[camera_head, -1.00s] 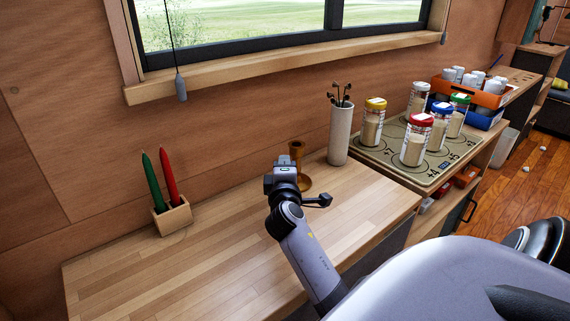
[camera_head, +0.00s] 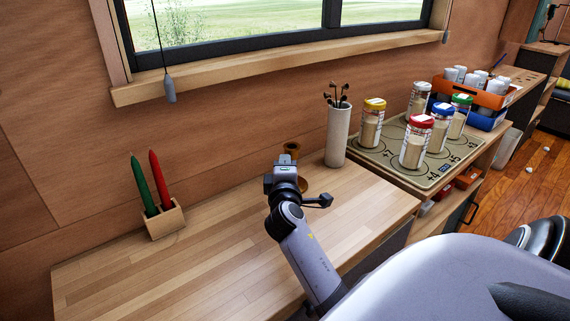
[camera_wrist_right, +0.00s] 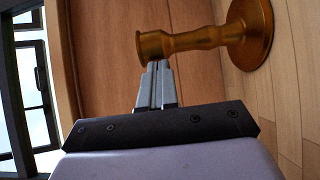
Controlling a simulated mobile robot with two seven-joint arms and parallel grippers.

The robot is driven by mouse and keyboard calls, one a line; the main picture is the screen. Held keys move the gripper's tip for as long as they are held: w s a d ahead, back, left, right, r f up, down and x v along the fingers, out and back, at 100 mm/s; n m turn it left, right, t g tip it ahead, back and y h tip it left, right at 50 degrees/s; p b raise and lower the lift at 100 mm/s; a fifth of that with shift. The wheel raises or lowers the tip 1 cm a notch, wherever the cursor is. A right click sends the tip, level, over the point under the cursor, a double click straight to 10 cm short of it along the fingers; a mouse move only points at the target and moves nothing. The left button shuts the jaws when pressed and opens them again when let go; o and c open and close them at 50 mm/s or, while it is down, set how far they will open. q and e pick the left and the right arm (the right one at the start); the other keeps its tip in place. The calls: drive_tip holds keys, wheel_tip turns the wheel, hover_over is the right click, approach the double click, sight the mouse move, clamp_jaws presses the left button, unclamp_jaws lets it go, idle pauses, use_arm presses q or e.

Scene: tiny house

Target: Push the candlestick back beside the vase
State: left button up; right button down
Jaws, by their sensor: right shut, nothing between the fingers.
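The candlestick (camera_head: 293,147) is brown and stands on the wooden counter (camera_head: 215,245), mostly hidden behind my right gripper (camera_head: 286,162) in the head view. In the right wrist view, the candlestick (camera_wrist_right: 205,38) shows whole, with its round base on the counter at right and its top end at left. My right gripper (camera_wrist_right: 156,66) is shut and empty, with its fingertips at or very near the candlestick's top end; I cannot tell whether they touch. The pale cylindrical vase (camera_head: 338,137), holding dark stems, stands just right of the candlestick. My left gripper is not in view.
A wooden holder (camera_head: 166,221) with green and red candles stands at left. Right of the vase, several jars (camera_head: 416,143) stand on a patterned mat (camera_head: 378,158). A window sill (camera_head: 240,76) runs above.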

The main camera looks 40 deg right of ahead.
sight(298, 155)
drive_tip(key=d+p, duration=0.1)
drive_tip(key=d, duration=0.3)
drive_tip(key=shift+d, duration=0.45)
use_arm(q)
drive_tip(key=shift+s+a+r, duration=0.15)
use_arm(e)
drive_tip(key=shift+w+a, duration=0.1)
